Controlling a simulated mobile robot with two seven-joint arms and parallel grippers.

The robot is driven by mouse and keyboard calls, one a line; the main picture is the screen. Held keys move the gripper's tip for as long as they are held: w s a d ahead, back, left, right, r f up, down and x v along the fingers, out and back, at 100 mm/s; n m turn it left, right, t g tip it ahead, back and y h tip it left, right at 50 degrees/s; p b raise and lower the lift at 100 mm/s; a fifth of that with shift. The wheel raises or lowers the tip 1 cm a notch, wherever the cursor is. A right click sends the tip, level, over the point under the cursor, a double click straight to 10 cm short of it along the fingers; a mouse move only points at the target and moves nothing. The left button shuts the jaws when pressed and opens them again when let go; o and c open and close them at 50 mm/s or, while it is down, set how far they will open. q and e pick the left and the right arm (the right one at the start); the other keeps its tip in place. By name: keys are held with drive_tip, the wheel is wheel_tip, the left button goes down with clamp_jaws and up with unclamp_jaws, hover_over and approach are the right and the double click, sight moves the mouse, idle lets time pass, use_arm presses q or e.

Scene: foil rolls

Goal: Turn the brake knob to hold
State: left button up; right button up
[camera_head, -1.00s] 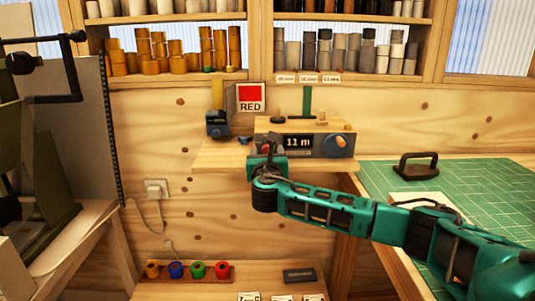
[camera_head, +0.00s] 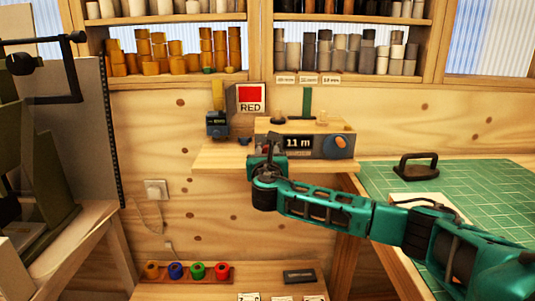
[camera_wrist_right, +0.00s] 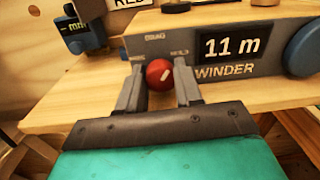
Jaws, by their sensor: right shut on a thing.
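The winder (camera_head: 315,145) shows "11 m" in the head view, where my right gripper (camera_head: 266,155) covers most of the knob. My left gripper is not in view.
The winder stands on a wooden shelf (camera_head: 220,158). A blue gauge (camera_head: 217,125) and a RED card (camera_head: 251,98) are to its left. A large blue knob (camera_wrist_right: 305,47) is at the winder's right. A green cutting mat (camera_head: 480,195) lies at the right.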

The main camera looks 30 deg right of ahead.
drive_tip(key=shift+m+p, duration=0.55)
drive_tip(key=shift+m, duration=0.45)
drive_tip(key=m, duration=0.3)
drive_tip(key=o, duration=1)
drive_tip(key=shift+o, duration=0.2)
drive_tip(key=shift+s, duration=0.1)
drive_tip(key=v, duration=1.2)
drive_tip(key=shift+s+a+p, duration=0.2)
drive_tip(key=shift+s+p, duration=0.15)
drive_tip(key=shift+p, duration=0.05)
